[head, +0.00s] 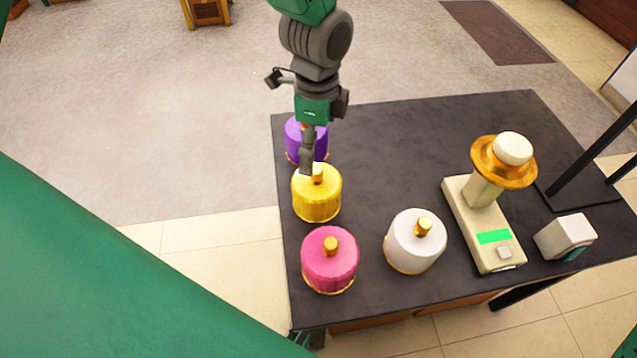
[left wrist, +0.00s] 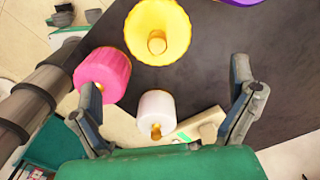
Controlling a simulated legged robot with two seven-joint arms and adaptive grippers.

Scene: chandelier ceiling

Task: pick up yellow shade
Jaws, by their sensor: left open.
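The yellow shade (head: 316,197) stands upright on the dark table near its left edge, with a gold knob on top. My left gripper (head: 307,158) points down just above and behind the yellow shade, overlapping the purple shade in the picture. In the left wrist view the left gripper's fingers (left wrist: 161,85) are spread apart with nothing held between them. My right gripper is not in view.
A purple shade (head: 292,138) stands behind the yellow one, a pink shade (head: 329,265) in front and a white shade (head: 413,249) to the right. A beige device (head: 465,215) with a gold-and-white top and a small white box (head: 568,232) stand further right. The table's back middle (head: 420,140) is clear.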

